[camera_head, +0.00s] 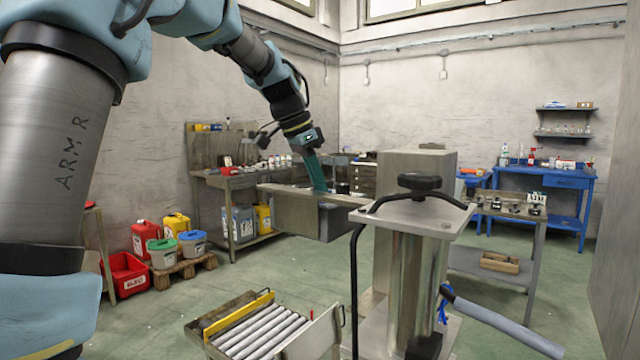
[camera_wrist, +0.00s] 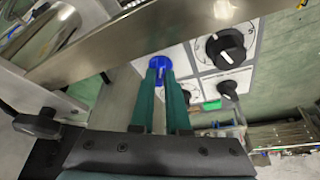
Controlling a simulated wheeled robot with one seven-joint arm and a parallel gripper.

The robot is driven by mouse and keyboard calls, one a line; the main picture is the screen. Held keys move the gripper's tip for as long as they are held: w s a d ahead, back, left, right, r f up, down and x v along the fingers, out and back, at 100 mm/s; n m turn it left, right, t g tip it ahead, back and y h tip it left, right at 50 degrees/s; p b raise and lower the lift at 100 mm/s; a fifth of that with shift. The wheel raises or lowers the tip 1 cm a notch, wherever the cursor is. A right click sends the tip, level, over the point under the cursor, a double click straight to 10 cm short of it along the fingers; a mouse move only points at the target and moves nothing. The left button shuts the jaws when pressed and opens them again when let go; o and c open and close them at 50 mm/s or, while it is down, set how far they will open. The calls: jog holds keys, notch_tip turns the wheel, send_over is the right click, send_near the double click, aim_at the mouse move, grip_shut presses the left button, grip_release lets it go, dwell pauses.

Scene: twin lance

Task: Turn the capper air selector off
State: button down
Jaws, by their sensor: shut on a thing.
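My gripper (camera_wrist: 160,75) has two long teal fingers, shut on a blue round knob (camera_wrist: 159,62) on a white selector panel (camera_wrist: 203,52). The panel's labels are too small to read, so I cannot tell by name which one is the capper air selector. A large black knob with a white mark (camera_wrist: 226,46) sits to the right, and a smaller black knob (camera_wrist: 228,89) below it. In the head view my gripper (camera_head: 319,188) reaches down behind the edge of a grey metal box (camera_head: 295,215); the knobs are hidden there.
A steel beam (camera_wrist: 135,45) runs close above the fingers in the wrist view. A green indicator (camera_wrist: 211,105) is on the panel. In the head view a machine with a black handwheel (camera_head: 419,183) stands to the right, and a roller conveyor (camera_head: 262,330) lies below.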

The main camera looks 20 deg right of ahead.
dwell(0.5)
jog(key=c, duration=0.9)
grip_release()
jog(key=v, duration=1)
jog(key=shift+r+b, duration=0.4)
jog(key=shift+b, duration=0.05)
jog(key=shift+a, duration=0.1)
